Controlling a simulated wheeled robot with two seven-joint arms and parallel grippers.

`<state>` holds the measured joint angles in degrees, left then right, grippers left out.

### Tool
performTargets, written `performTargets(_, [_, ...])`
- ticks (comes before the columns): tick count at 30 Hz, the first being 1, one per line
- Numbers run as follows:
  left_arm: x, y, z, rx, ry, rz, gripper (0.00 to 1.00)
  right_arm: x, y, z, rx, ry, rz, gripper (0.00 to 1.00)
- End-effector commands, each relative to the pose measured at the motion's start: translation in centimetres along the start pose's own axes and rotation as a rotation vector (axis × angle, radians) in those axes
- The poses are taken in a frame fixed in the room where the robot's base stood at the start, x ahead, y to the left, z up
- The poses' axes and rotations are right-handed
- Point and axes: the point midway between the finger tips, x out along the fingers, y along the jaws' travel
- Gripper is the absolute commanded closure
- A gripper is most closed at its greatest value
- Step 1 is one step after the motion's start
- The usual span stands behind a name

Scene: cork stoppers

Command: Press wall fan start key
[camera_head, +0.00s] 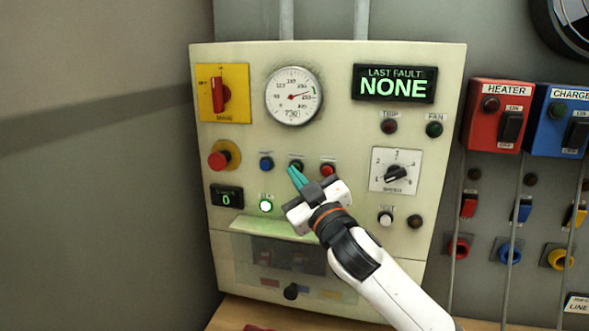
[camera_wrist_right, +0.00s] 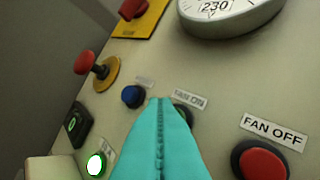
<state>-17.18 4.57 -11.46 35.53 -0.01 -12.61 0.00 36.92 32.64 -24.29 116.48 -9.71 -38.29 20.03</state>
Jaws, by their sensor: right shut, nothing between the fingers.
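The FAN ON button (camera_wrist_right: 185,112) is a dark green key on the cream control panel (camera_head: 335,60). In the head view the FAN ON button (camera_head: 297,164) sits between a blue button and a red button. My right gripper (camera_head: 293,171) is shut and empty, its teal fingertips pointing at that button. In the wrist view the right gripper's fingers (camera_wrist_right: 160,105) cover the left part of the button. I cannot tell whether the tips touch it. The FAN lamp (camera_head: 434,129) at the panel's upper right looks dark green and unlit. My left gripper is not in view.
The red FAN OFF button (camera_wrist_right: 263,163) is close on the right; a blue button (camera_wrist_right: 133,96) is on the left. A red mushroom knob (camera_head: 218,160), a lit green button (camera_head: 265,206) and a speed dial (camera_head: 395,172) also stick out. HEATER box (camera_head: 499,117) hangs further right.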

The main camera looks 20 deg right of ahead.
Motion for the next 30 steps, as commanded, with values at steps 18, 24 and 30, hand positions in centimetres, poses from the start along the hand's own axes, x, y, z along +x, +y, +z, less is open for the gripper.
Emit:
performTargets(18, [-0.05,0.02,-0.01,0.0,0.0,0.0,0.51,0.24,-0.17,-0.18,-0.001,0.0,0.0,1.0])
performTargets(24, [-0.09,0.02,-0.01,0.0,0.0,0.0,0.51,0.42,-0.3,-0.29,-0.001,0.0,0.0,1.0])
performTargets(30, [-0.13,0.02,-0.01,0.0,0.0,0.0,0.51,0.58,-0.44,-0.39,-0.001,0.0,-0.001,1.0])
